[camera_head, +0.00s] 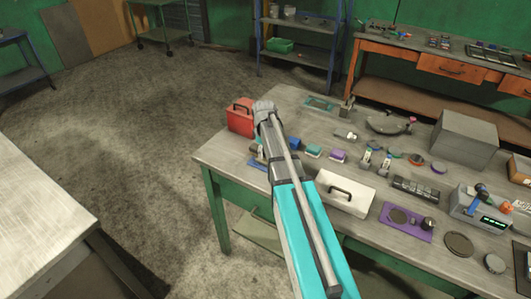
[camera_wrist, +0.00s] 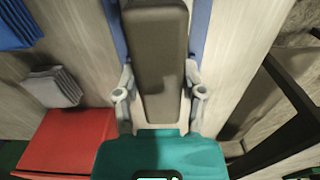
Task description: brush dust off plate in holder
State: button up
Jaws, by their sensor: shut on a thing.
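In the wrist view my gripper (camera_wrist: 159,82) is shut on a long dark grey-brown block (camera_wrist: 155,45), with one finger along each side. I take the block to be the brush; its bristles do not show. A flat blue piece (camera_wrist: 200,22) lies beneath it and shows on both sides; whether they touch I cannot tell. In the head view my arm hides the gripper's fingers. A blue piece (camera_head: 258,163) shows just left of the arm near the table's left end. I cannot clearly make out the plate or its holder.
A red box with a black handle (camera_head: 240,116) stands close to my wrist; it also shows in the wrist view (camera_wrist: 65,140). A white tote (camera_head: 345,192), purple tray (camera_head: 405,222) and grey box (camera_head: 464,138) stand to the right on the workbench (camera_head: 219,150). Open floor lies left.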

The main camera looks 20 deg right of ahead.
jog(key=shift+w+a+f, duration=0.1)
jog(key=shift+w+a, duration=0.55)
jog(key=shift+w, duration=0.15)
jog(key=shift+s, duration=0.1)
jog(key=shift+s+d, duration=0.9)
jog(key=shift+s, duration=0.2)
jog(key=shift+w, duration=0.1)
jog(key=shift+w+a, duration=0.9)
jog(key=shift+w, duration=0.2)
jog(key=shift+s+d, duration=0.95)
jog(key=shift+s, duration=0.25)
